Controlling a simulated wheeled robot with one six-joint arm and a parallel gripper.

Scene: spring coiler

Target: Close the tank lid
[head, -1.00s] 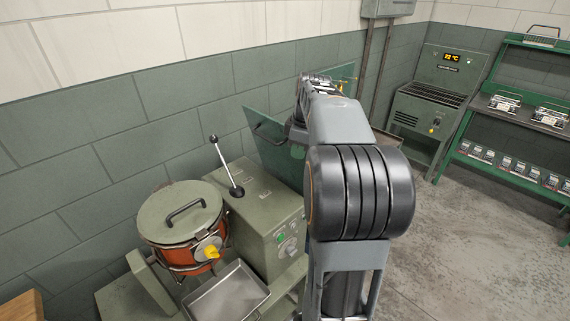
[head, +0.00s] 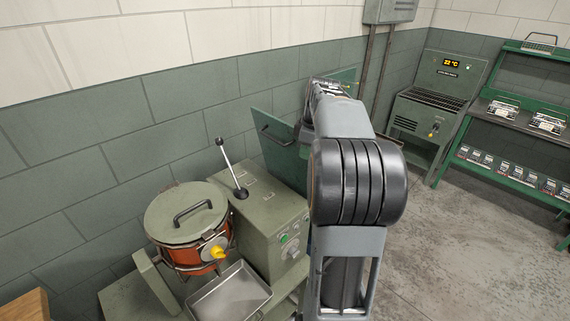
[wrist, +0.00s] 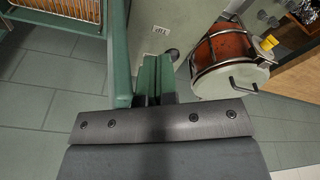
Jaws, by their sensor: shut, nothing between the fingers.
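A flat green panel (head: 270,143) with a dark bar handle stands steeply tilted behind the grey-green machine in the head view. It looks like the tank lid, raised, but my arm hides much of it and what lies below. In the wrist view my gripper (wrist: 154,97) is shut, with its short dark fingers close to green edges (wrist: 121,50). I cannot tell whether they touch. In the head view the fingertips are hidden behind my arm. A round drum (head: 178,252) has its own flat lid (head: 186,212) with a handle, lying on top.
The grey-green machine (head: 262,215) carries an upright lever (head: 232,168). An empty metal tray (head: 230,295) sits in front of the drum. A temperature-display unit (head: 440,95) and a green shelf (head: 515,105) stand at right. The floor (head: 450,240) right of my arm is clear.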

